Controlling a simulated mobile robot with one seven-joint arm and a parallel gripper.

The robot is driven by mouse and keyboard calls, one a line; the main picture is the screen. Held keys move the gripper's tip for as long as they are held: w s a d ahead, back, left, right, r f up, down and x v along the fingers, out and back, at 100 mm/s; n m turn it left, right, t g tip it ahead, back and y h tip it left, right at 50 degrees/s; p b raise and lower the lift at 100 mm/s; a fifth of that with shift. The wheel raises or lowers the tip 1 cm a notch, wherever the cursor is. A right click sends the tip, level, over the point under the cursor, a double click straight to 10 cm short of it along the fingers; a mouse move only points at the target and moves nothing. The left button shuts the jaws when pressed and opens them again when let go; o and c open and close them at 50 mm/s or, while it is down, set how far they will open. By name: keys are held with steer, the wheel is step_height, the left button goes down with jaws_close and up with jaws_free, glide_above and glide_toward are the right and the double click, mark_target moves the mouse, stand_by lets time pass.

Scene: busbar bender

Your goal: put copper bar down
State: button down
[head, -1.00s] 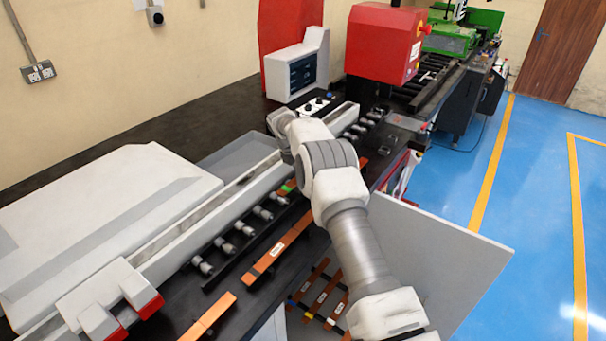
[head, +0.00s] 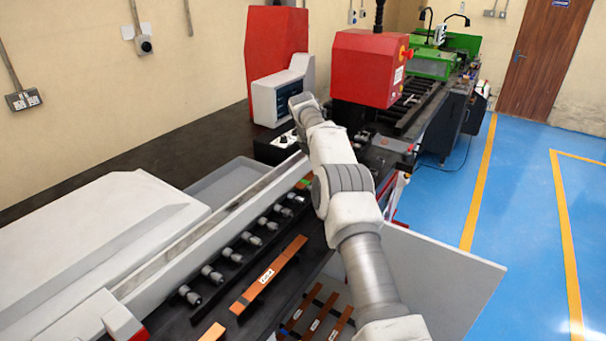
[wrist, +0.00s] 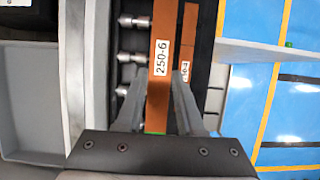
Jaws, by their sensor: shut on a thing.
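The copper bar (wrist: 163,30), labelled 250-6, runs lengthwise between the fingers of my gripper (wrist: 158,82) in the wrist view. My gripper is shut on it, with a green mark on the bar near the palm. In the head view my arm hides the gripper, and only a small orange and green piece (head: 304,182), probably of this bar, shows beside the arm. A second copper bar (wrist: 190,30) with a white label lies just right of the held one. The height of the held bar above the black bed (head: 225,306) cannot be told.
A row of grey rollers (head: 213,274) lines the bed. Another labelled copper bar (head: 290,250) lies on it, and several more are in the rack below (head: 314,322). A grey tray (wrist: 28,105) is left of the bed. The red machine head (head: 370,70) stands beyond my arm.

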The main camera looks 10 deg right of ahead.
steer(key=shift+w+d+r+p, duration=0.2)
steer(key=shift+d+r+p, duration=0.5)
steer(key=shift+d, duration=0.4)
